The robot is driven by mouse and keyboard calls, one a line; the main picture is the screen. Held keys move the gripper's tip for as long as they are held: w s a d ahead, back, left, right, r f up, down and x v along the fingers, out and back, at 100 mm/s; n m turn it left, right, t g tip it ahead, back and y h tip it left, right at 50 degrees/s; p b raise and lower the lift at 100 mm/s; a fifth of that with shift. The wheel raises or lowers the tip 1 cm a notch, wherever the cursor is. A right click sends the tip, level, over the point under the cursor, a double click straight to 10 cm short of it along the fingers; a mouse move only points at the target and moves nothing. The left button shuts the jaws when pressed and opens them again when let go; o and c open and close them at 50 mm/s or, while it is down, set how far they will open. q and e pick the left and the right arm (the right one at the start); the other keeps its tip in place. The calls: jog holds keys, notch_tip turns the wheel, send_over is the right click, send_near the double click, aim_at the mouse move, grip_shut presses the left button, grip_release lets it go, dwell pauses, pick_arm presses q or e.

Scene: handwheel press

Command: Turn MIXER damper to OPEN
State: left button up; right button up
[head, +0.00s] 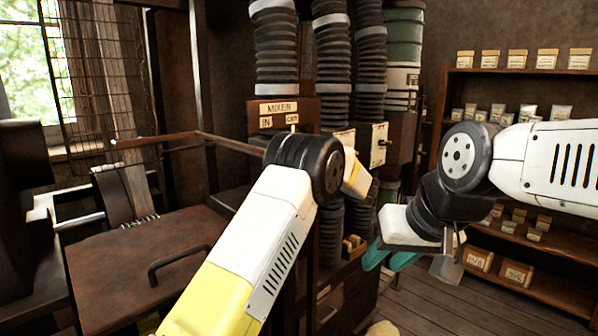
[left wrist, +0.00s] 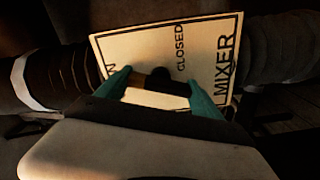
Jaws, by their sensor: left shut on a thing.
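In the left wrist view the MIXER damper plate (left wrist: 160,50) is a cream plate lettered CLOSED and MIXER, with the end of another word at its left edge. The dark round pivot sits beside the word CLOSED. In the head view my left arm hides the left fingers and this handle. My right gripper (head: 388,258) hangs in the air at right, its teal fingers apart and empty.
Black ribbed ducts (head: 276,50) rise behind my left arm, with a MIXER label (head: 279,107) below one. A cream plate with a small lever (head: 379,145) stands right of it.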

pick_arm(q)
jog(key=shift+d+n, duration=0.1)
jog(key=shift+n, duration=2)
jog(key=shift+f, duration=0.1)
jog(key=o, duration=1.4)
jog(key=shift+c, duration=0.2)
jog(key=v, duration=0.7)
jog(key=shift+s+d, duration=0.3)
jog(key=shift+s, duration=0.05)
